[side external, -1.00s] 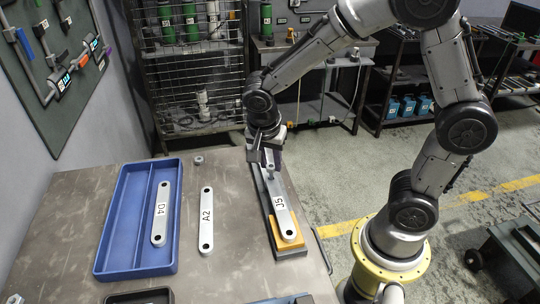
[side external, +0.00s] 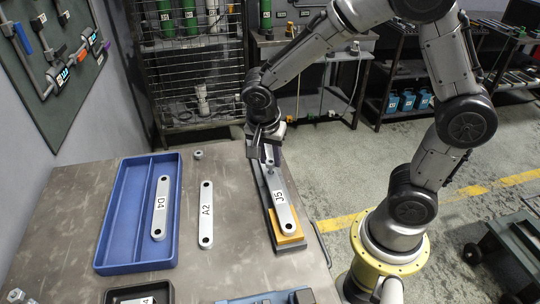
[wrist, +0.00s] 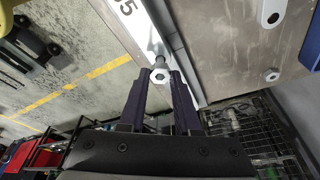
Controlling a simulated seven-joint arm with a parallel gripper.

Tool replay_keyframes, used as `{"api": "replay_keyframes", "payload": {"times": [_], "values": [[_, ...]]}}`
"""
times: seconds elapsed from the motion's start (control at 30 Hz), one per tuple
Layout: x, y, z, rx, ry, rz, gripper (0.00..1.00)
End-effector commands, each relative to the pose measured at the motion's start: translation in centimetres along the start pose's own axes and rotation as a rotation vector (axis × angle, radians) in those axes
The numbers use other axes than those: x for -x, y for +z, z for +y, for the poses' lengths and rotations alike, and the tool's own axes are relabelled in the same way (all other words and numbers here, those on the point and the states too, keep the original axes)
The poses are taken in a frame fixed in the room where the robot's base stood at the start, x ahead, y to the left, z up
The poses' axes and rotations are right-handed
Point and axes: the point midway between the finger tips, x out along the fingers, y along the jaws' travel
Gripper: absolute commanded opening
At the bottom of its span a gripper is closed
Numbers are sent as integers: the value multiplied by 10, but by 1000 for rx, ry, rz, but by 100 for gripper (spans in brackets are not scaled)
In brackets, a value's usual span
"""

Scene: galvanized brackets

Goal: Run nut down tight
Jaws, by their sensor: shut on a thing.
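The light grey bracket marked J5 (side external: 281,207) lies on an orange block (side external: 291,240) on a dark base at the table's right edge. My gripper (side external: 267,160) points down at the far end of this bracket. In the wrist view my gripper's dark fingers (wrist: 161,80) are shut on a small hex nut (wrist: 159,75). A dark stud (wrist: 159,61) shows right beside the nut, at the bracket's end. I cannot tell how far the nut sits down on the stud, or whether it touches the bracket.
A blue tray (side external: 111,215) holds bracket D4 (side external: 160,210). Bracket A2 (side external: 206,218) lies on bare table between tray and J5. A loose nut (side external: 198,154) lies near the table's far edge. A dark bin (side external: 112,296) is at the front. A wire rack stands behind.

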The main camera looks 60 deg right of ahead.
Motion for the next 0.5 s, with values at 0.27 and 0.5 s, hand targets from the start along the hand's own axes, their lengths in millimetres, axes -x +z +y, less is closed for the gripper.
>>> {"api": "replay_keyframes", "payload": {"times": [0.27, 0.5], "values": [[-4, 1, 0, 0, 0, 0, 0], [-7, 2, 0, 0, 1, 0, 0]]}}
